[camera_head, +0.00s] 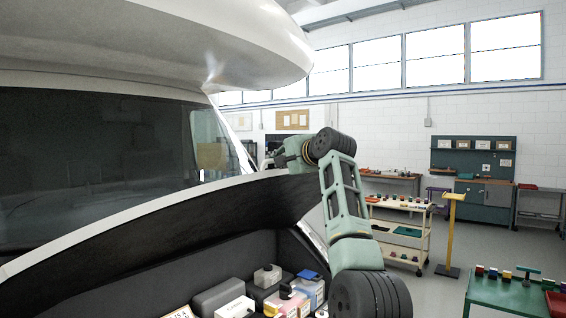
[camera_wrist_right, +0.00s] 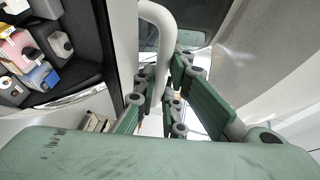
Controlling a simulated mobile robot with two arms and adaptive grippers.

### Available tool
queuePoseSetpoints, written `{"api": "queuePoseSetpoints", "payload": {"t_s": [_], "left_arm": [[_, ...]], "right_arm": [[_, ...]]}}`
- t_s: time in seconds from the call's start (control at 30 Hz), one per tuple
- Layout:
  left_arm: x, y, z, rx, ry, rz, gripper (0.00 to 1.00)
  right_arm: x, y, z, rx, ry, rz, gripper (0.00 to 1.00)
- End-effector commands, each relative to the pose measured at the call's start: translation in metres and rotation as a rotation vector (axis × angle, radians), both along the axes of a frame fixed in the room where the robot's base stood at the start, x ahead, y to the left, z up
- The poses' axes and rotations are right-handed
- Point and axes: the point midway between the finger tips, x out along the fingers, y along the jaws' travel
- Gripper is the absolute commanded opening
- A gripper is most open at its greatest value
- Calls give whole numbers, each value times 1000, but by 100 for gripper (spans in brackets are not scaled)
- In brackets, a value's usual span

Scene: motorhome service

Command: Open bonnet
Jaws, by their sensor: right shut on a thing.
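The motorhome's bonnet (camera_head: 190,218) stands raised in front of the windscreen, with its dark underside facing me and a pale rim along the top. The open bay shows below it. My right gripper (camera_head: 281,158) is at the bonnet's upper right end. In the right wrist view, my right gripper (camera_wrist_right: 163,88) is shut on a pale curved handle (camera_wrist_right: 166,30) beside the bonnet's pale edge (camera_wrist_right: 123,45). The fingers lie on both sides of the handle, and the exact contact is partly hidden. My left gripper is not in view.
The bay holds several boxes and parts (camera_head: 268,276). The windscreen (camera_head: 95,160) is behind the bonnet, under the overhanging cab roof (camera_head: 170,40). A shelf trolley (camera_head: 405,236), a yellow stand (camera_head: 452,232) and a green table (camera_head: 500,292) stand to the right, with open floor between.

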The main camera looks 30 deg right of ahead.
Motion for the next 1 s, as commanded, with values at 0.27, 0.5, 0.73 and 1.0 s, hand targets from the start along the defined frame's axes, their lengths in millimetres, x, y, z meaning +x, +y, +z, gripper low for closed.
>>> {"api": "queuePoseSetpoints", "payload": {"t_s": [0.27,0.5,0.73,1.0], "left_arm": [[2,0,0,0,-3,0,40],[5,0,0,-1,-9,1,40],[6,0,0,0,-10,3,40],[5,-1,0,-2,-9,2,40]], "right_arm": [[2,3,-7,5,15,6,28],[2,2,-6,3,12,5,29],[0,1,-5,2,9,3,29],[-18,0,0,1,7,2,29]]}}
